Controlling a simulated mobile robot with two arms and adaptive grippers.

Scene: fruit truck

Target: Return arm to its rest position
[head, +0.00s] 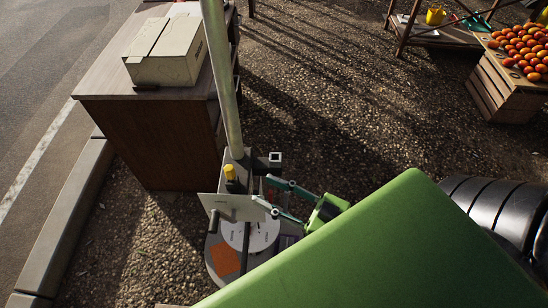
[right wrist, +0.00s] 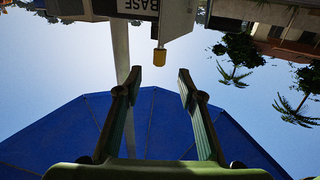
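My right gripper (head: 264,190) shows in the head view with its green body and two fingers pointing left, near the foot of a metal pole. In the right wrist view the two fingers (right wrist: 158,82) stand apart with nothing between them. A yellow-capped part (right wrist: 159,57) shows beyond the fingertips, and it also shows in the head view (head: 230,172). I cannot tell how far the fingertips are from it. A large green surface covers the lower middle of the head view and hides what lies behind it. My left gripper is not in view.
The pole (head: 220,80) rises from a round base (head: 223,262) with an orange patch. A wooden counter (head: 165,137) carrying a beige box (head: 167,52) stands left. A fruit crate (head: 500,92) stands at far right. Open gravel lies between. A blue canopy (right wrist: 155,125) is overhead.

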